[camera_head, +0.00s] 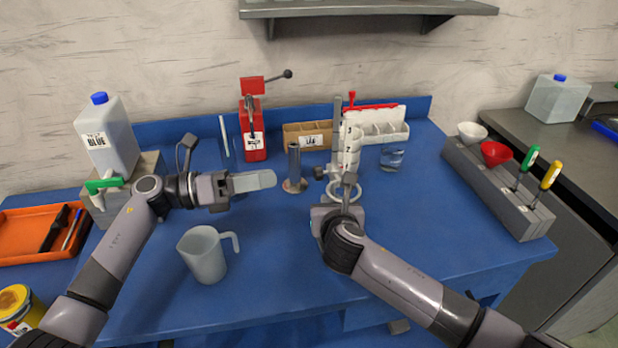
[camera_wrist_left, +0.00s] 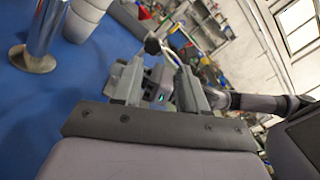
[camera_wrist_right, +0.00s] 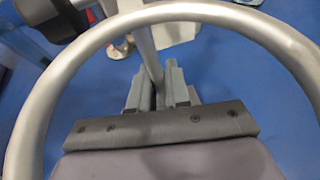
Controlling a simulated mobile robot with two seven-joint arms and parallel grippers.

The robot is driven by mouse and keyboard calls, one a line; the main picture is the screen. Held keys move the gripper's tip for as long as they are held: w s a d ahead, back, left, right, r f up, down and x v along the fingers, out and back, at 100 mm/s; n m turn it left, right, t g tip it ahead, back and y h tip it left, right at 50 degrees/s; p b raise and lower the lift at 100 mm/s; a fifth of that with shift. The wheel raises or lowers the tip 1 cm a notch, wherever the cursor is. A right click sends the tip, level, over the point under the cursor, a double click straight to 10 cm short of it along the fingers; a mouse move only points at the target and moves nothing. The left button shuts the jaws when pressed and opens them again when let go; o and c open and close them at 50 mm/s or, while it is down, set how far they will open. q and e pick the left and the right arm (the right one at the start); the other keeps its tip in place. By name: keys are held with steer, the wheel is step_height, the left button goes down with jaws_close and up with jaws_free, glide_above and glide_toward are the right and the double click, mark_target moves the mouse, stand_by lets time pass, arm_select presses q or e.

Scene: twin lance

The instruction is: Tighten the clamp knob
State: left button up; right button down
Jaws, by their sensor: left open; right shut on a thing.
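A small dark knob (camera_head: 319,172), apparently the clamp knob, sits left of a metal stand post (camera_head: 337,112) and a white marked cylinder (camera_head: 350,150). It also seems to show beyond the jaws in the left wrist view (camera_wrist_left: 152,46). A pale ring (camera_head: 360,196) is below the cylinder and arches close across the right wrist view (camera_wrist_right: 165,12). My left gripper (camera_head: 272,179) is open and empty, left of the knob and apart from it. My right gripper (camera_head: 349,182) is at the ring, shut on a metal rod (camera_wrist_right: 148,50); which part the rod belongs to is unclear.
A metal cylinder (camera_head: 294,165) stands between my left gripper and the knob. A white jug (camera_head: 203,258) stands at the front left. A red press (camera_head: 252,140) and a cardboard box (camera_head: 307,135) are behind. A glass beaker (camera_head: 391,158) is to the right. The right front table is clear.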

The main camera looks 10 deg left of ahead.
mark_target(314, 174)
arm_select(q)
steer(key=w+d+n, duration=0.1)
steer(key=d+n, duration=0.1)
steer(key=n, duration=0.8)
steer(key=w+d+n, duration=0.1)
steer(key=d+n, duration=0.2)
steer(key=n, duration=0.7)
steer(key=w+d+f+n, duration=0.1)
steer(key=d+n, duration=0.2)
steer(key=n, duration=0.6)
steer(key=shift+w+f+n, duration=0.1)
steer(key=shift+w+n, duration=0.1)
steer(key=shift+n, duration=0.2)
jaws_close()
